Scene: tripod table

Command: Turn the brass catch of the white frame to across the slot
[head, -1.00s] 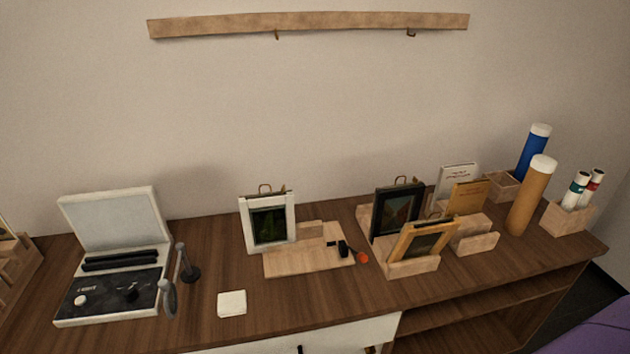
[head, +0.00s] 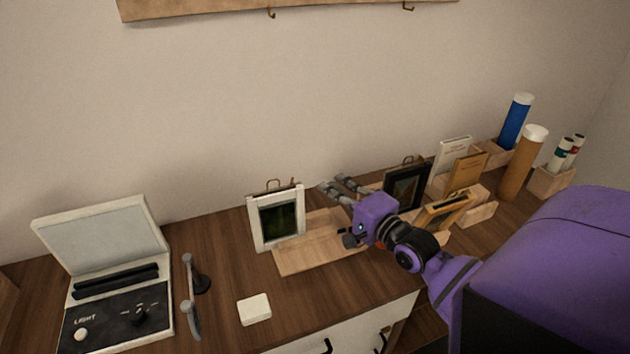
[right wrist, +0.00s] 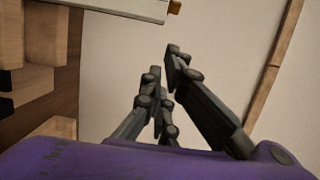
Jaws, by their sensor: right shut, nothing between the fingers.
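The white frame (head: 254,231) stands upright, with a dark green picture, at the left end of a light wooden board. A brass piece (head: 284,183) shows at its top edge; its exact turn and the slot are too small to tell. In the right wrist view the white frame (right wrist: 110,6) crosses the top left, with a small brass end (right wrist: 175,7) past its edge. My right gripper (head: 331,184) is shut and empty, to the right of the frame's top and apart from it; its fingers also show in the wrist view (right wrist: 172,52). My left gripper is not in view.
The wooden board (head: 295,262) lies right of the frame. A dark frame (head: 391,185) and gold frame (head: 430,219) stand behind my right arm. A hook rail (head: 200,10) is above.

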